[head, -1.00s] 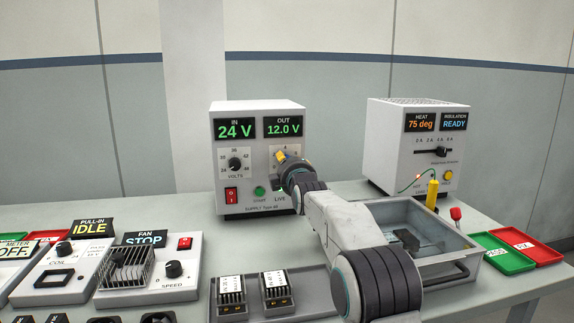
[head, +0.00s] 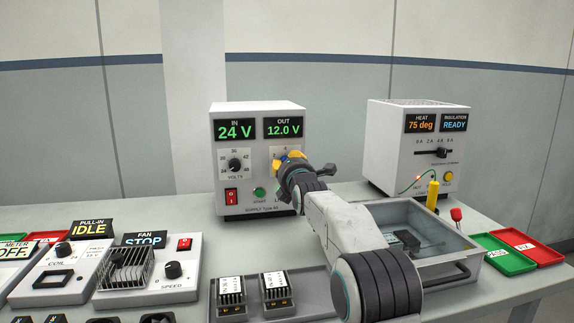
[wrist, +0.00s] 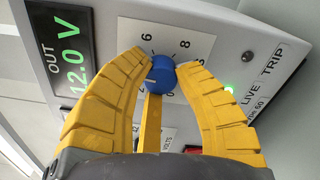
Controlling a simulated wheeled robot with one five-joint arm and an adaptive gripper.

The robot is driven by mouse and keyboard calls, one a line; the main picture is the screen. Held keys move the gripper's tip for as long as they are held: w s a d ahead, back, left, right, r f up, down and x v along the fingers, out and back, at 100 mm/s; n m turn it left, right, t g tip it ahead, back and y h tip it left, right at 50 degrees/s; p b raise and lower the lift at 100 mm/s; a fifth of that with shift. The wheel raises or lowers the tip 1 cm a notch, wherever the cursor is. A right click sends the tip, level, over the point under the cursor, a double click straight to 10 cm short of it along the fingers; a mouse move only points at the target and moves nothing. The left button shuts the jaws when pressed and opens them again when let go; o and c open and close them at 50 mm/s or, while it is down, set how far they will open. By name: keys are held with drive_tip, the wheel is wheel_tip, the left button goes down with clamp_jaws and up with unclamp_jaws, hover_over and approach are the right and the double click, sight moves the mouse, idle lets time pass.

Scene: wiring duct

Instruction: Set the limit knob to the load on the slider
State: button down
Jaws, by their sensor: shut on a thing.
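The blue limit knob (wrist: 162,76) is on the supply's front panel under the OUT display, which reads 12.0 V. My gripper (wrist: 164,68), with yellow fingers, is shut on this knob, one fingertip on each side. In the head view my gripper (head: 288,157) covers the knob and most of its dial. The dial figures 6 and 8 show in the wrist view; a pale mark on the knob is partly visible near the left finger. The load slider (head: 442,153) is on the right-hand box, right of its track's middle, seemingly near the 4 A mark.
The supply (head: 252,112) shows IN 24 V. Its green LIVE lamp (wrist: 229,87) is lit. The load box (head: 385,150) shows 75 deg and READY. A grey tray (head: 465,268) stands below my arm on the right, with green and red trays beyond.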

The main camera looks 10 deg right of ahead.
drive_tip(key=shift+d+r+n, duration=0.1)
drive_tip(key=shift+r+n, duration=0.05)
drive_tip(key=shift+n, duration=0.25)
drive_tip(key=c, duration=0.9)
unclamp_jaws()
drive_tip(key=shift+w, duration=0.1)
drive_tip(key=shift+s, duration=6.05)
